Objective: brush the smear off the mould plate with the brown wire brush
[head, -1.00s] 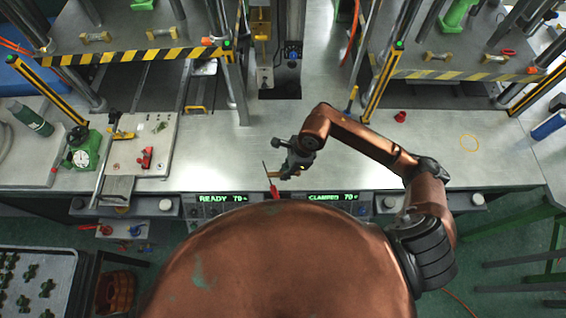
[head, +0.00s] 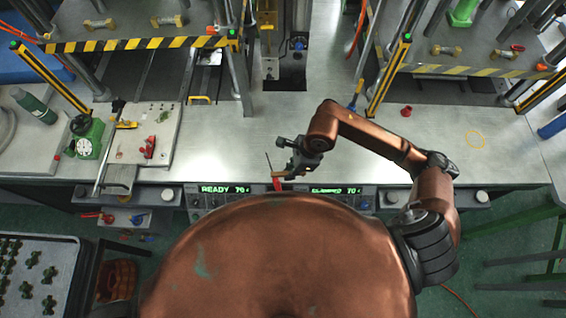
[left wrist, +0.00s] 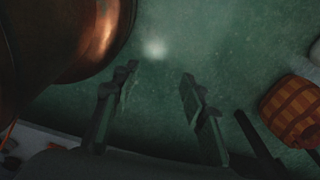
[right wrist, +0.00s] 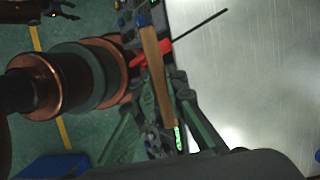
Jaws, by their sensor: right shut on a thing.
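My right gripper (head: 290,172) is over the bench's front edge. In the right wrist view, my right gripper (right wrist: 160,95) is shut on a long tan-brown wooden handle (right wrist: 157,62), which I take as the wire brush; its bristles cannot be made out. The brush (head: 280,174) shows only as a small brown piece in the head view. My left gripper (left wrist: 150,100) is open and empty above the green floor in the left wrist view, and hidden in the head view. A pale plate (head: 133,147) at left, perhaps the mould plate, bears a small greenish patch (head: 163,116); whether that is the smear is unclear.
A red-handled screwdriver (head: 277,184) lies close to my right gripper at the front edge. Striped press platforms (head: 130,44) overhang the back. The middle bench (head: 220,150) is clear.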

